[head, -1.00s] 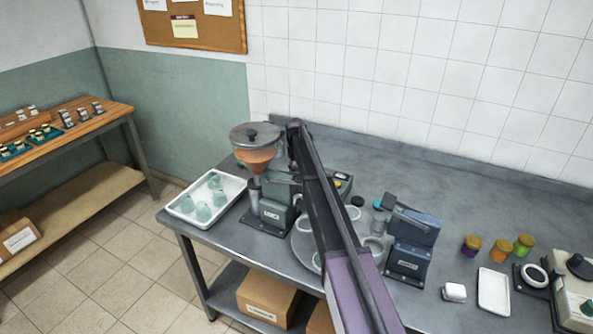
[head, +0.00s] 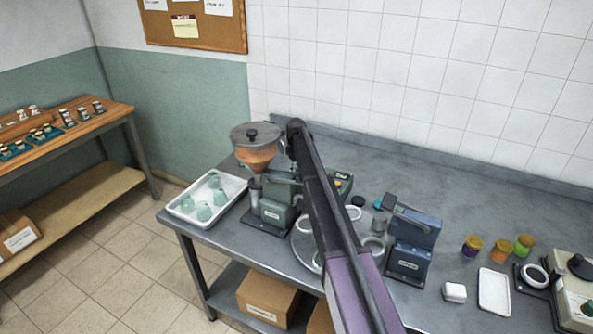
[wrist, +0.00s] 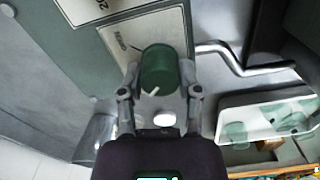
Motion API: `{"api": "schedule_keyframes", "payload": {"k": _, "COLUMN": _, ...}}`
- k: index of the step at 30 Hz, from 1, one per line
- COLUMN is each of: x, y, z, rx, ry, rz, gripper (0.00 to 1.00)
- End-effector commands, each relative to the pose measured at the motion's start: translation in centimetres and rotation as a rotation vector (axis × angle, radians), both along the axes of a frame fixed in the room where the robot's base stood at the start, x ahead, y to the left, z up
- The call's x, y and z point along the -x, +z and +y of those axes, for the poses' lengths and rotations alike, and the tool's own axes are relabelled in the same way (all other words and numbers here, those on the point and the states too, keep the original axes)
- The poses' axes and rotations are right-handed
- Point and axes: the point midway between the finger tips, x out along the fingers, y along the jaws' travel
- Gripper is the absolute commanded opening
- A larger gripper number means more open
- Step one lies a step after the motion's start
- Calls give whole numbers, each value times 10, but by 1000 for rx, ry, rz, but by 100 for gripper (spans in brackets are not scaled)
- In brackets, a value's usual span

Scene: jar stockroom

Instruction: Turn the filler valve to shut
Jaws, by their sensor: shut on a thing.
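The filler (head: 272,205) stands at the left end of the grey bench in the head view, with a lidded hopper (head: 256,150) of orange contents on top. Its green valve knob (wrist: 158,68) shows in the wrist view on a pale labelled plate. A white pointer mark on the knob slants toward the picture's lower left. My gripper (wrist: 160,78) has one finger on each side of the knob and is shut on it. In the head view my arm hides the gripper and the knob.
A blue-grey machine (head: 412,245) stands right of my arm. Several coloured jars (head: 498,250) and a white tray (head: 494,291) lie farther right. The bench's back right is clear.

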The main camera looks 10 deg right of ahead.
Motion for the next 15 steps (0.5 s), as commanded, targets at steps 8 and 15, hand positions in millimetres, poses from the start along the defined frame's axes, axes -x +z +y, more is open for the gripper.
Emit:
{"api": "schedule_keyframes", "payload": {"k": 8, "x": 2, "y": 0, "z": 0, "rx": 0, "ry": -1, "rz": 4, "gripper": 60}}
{"api": "schedule_keyframes", "payload": {"k": 15, "x": 1, "y": 0, "z": 0, "rx": -1, "ry": -1, "rz": 2, "gripper": 79}}
